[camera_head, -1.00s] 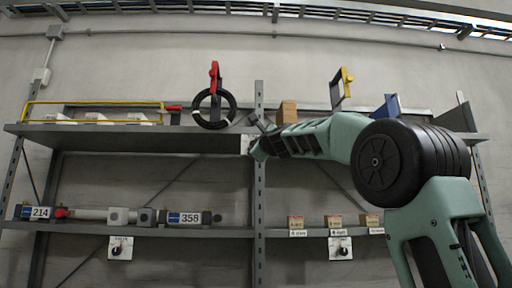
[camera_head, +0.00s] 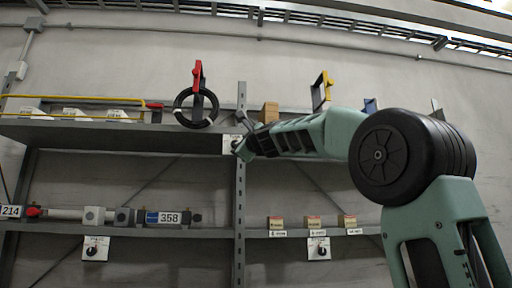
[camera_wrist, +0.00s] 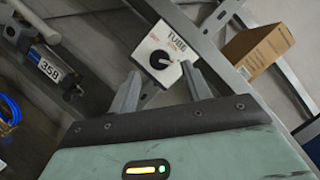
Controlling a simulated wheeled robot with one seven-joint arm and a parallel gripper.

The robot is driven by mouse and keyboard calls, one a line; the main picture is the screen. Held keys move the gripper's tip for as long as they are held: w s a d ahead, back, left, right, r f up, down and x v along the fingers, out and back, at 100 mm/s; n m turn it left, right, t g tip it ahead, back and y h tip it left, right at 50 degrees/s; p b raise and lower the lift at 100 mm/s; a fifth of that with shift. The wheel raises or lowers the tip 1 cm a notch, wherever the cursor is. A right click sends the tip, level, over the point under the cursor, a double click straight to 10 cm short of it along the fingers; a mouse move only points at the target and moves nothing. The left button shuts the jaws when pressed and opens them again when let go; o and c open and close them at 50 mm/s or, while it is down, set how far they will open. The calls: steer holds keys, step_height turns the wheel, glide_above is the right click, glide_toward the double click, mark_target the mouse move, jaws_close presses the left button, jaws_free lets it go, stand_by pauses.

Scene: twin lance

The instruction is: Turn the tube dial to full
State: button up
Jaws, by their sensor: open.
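The tube dial (camera_wrist: 160,60) is a round black knob on a white plate (camera_wrist: 178,38) marked "TUBE". The smaller print and the knob's setting are too small to read surely. In the head view the plate (camera_head: 230,144) sits at the upper shelf's front edge by the middle post, partly behind my gripper. My gripper (camera_wrist: 161,72) is open and empty. In the wrist view its two fingers point toward the plate, with the knob showing between and just beyond the tips. I cannot tell whether they touch it.
Two similar dial plates hang under the lower shelf, one left (camera_head: 96,248) and one right (camera_head: 319,248). Small boxes (camera_head: 313,222) and a unit marked 358 (camera_head: 165,217) are below.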

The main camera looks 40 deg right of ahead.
steer(key=b+v, duration=0.1)
steer(key=v, duration=1.2)
steer(key=shift+s+b, duration=0.4)
steer(key=shift+a+f, duration=0.1)
steer(key=shift+f, duration=0.05)
